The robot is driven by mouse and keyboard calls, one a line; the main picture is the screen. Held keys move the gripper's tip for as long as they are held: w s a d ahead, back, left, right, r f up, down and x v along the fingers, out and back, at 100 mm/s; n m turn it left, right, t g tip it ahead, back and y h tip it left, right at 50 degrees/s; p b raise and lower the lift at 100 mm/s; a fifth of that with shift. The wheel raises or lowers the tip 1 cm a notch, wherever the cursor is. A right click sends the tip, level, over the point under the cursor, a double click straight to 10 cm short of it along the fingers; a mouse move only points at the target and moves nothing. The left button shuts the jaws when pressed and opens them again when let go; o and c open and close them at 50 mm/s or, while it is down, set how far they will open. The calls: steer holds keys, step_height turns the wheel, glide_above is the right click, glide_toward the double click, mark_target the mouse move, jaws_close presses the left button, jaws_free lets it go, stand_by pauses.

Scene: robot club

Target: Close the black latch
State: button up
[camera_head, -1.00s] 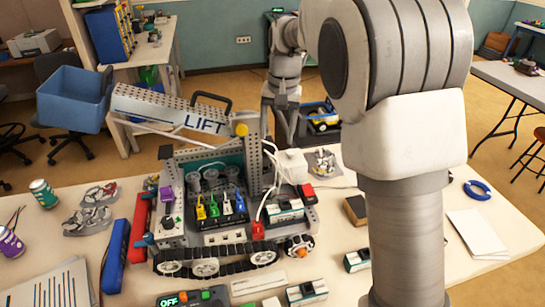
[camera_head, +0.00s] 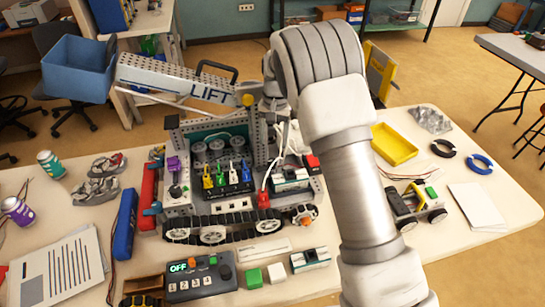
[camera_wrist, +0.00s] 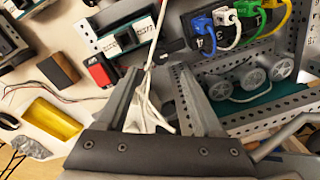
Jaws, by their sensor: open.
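A tracked robot model (camera_head: 232,190) with a grey perforated frame stands on the cream table. Its lift beam (camera_head: 170,82), marked LIFT, extends left with a blue bin at its end. A black handle-like loop (camera_head: 217,70) stands raised on the beam; I cannot tell for certain that it is the black latch. My gripper (camera_wrist: 155,85) is open in the wrist view, with white cables (camera_wrist: 148,110) showing between its fingers. It points down above the right part of the model. In the head view my wrist hides much of it by the upright post.
Coloured plugs (camera_head: 222,176) and a red block (camera_wrist: 101,70) are close to my gripper. A yellow tray (camera_head: 394,143), a small wheeled vehicle (camera_head: 415,203) and a control box (camera_head: 200,278) also lie on the table. The front right corner is fairly clear.

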mark_target(272, 160)
steer(key=f, duration=0.8)
steer(key=shift+a+f, duration=0.1)
steer(key=shift+a, duration=0.1)
jaws_close()
